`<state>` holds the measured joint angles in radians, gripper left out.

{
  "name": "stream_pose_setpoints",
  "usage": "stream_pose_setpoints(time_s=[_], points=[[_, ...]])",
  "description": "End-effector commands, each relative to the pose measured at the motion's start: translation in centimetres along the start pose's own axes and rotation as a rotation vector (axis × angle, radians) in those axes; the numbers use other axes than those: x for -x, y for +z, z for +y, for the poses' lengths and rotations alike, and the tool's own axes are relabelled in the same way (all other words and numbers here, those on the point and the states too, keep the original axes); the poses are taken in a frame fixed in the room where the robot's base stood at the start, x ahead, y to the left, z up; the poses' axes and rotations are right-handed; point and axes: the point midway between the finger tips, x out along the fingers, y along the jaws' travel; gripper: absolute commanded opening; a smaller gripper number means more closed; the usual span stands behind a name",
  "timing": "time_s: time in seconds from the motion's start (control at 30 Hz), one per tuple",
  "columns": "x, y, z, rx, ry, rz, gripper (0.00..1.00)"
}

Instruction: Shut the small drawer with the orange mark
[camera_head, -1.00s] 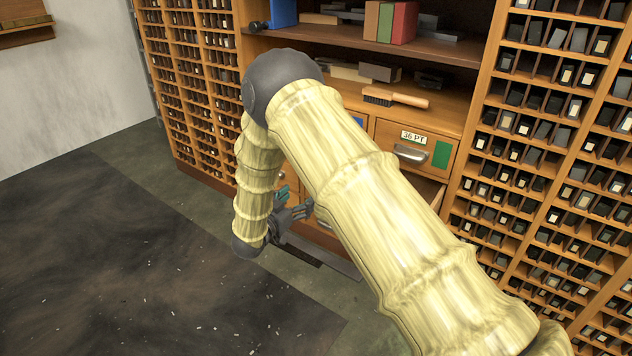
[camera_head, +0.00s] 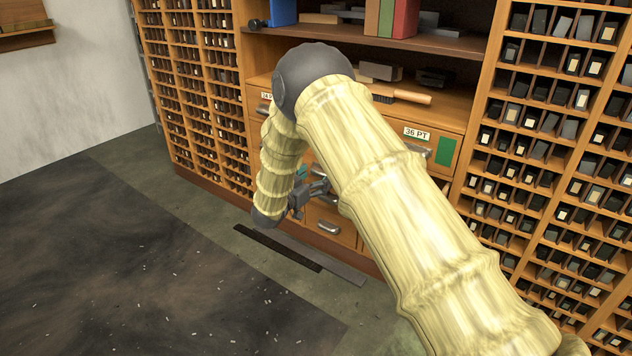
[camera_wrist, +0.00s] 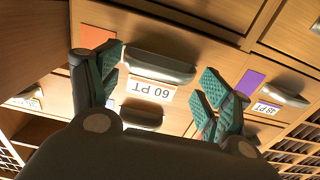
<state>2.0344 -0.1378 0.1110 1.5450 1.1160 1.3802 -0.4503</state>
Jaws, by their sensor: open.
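In the wrist view, a wooden drawer front with an orange mark (camera_wrist: 95,37), a grey cup handle (camera_wrist: 158,66) and an upside-down "60 PT" label (camera_wrist: 148,88) faces me. My gripper (camera_wrist: 160,72) is open, its teal-padded fingers apart on either side of the handle and label. Nothing is held between them. I cannot tell whether the fingers touch the drawer front or how far the drawer stands out. In the head view, my gripper (camera_head: 317,188) is low in front of the cabinet. My arm hides most of the drawers there.
A drawer with a purple mark (camera_wrist: 250,83) and "48 PT" label is at the right in the wrist view. A wide drawer has a green mark (camera_head: 446,151). Small-compartment racks (camera_head: 193,90) flank the drawers. A brush (camera_head: 400,95) lies above.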

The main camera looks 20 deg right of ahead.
Motion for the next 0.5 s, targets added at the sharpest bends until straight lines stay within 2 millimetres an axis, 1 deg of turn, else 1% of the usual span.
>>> stream_pose_setpoints(time_s=[0.1, 0.37, 0.5], points=[[-0.40, 0.00, 0.02, 0.000, 0.000, 0.000, 0.78], [-0.44, -0.05, 0.00, 0.000, 0.000, 0.000, 0.78], [-0.41, -0.04, 0.00, 0.000, -0.001, 0.000, 0.53]])
